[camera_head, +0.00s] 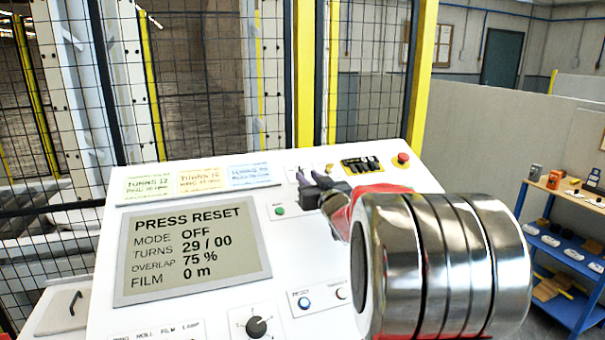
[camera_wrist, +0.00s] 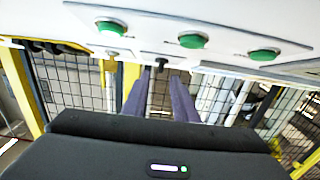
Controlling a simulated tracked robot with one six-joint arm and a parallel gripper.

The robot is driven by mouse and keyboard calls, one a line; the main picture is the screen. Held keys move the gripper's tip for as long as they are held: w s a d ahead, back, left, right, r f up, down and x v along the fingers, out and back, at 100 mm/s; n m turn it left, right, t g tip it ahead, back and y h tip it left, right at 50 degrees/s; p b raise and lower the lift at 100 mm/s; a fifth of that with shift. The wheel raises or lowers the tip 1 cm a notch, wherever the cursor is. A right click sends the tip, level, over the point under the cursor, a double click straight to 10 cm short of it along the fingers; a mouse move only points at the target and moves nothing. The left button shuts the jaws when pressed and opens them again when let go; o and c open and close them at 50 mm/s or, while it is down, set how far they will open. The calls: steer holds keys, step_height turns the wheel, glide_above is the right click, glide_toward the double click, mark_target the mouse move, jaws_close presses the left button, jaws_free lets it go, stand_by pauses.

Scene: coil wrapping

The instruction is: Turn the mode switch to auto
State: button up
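The control panel (camera_head: 205,305) has a screen (camera_head: 192,247) reading PRESS RESET, MODE OFF, TURNS 29 / 00. My gripper (camera_head: 310,180) is over the upper part of the panel, left of the black switch row. In the wrist view my gripper (camera_wrist: 160,82) is open, with its dark purple fingers apart. A small black switch (camera_wrist: 160,57) on the panel shows in the gap beyond the fingertips; I cannot tell whether they touch it. It may be the mode switch, but its label is not readable. In the head view my gripper hides that spot.
A black rotary knob (camera_head: 256,327) is low on the panel. A red button (camera_head: 403,158) and black switches (camera_head: 361,165) sit at the top right. Green buttons (camera_wrist: 192,39) show in the wrist view. Mesh fencing (camera_head: 180,90) stands behind; a shelf (camera_head: 565,240) is at right.

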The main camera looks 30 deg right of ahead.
mark_target(302, 171)
steer(key=shift+x, duration=2.4)
steer(key=shift+c, duration=0.6)
jaws_close()
